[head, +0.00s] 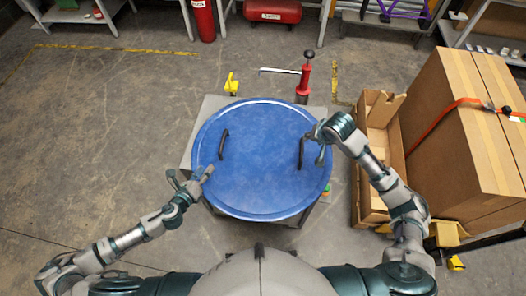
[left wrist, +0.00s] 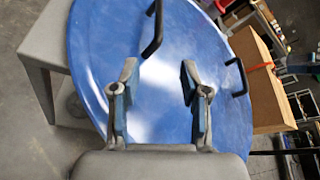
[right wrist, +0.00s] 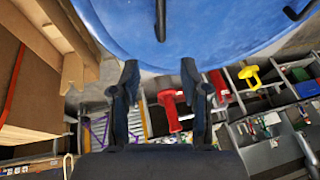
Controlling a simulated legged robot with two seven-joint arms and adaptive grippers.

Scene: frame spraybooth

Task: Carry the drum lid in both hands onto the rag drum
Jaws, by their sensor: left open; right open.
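The drum lid (head: 262,185) is a large blue disc with two black handles. It lies on a grey stand (head: 193,155) in front of me. My left gripper (head: 190,180) is open and empty at the lid's near left edge, short of the left handle (head: 223,145); that handle also shows in the left wrist view (left wrist: 152,30). My right gripper (head: 314,145) is open, close beside the right handle (head: 302,152). In the right wrist view that handle (right wrist: 160,20) lies beyond the open fingertips (right wrist: 159,70), lined up between them. I cannot make out the rag drum.
A red pump-like tool (head: 304,82) and a yellow object (head: 231,84) stand just behind the lid. An open cardboard box (head: 381,150) and a large strapped carton (head: 465,130) stand at the right. The floor at left (head: 90,130) is clear.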

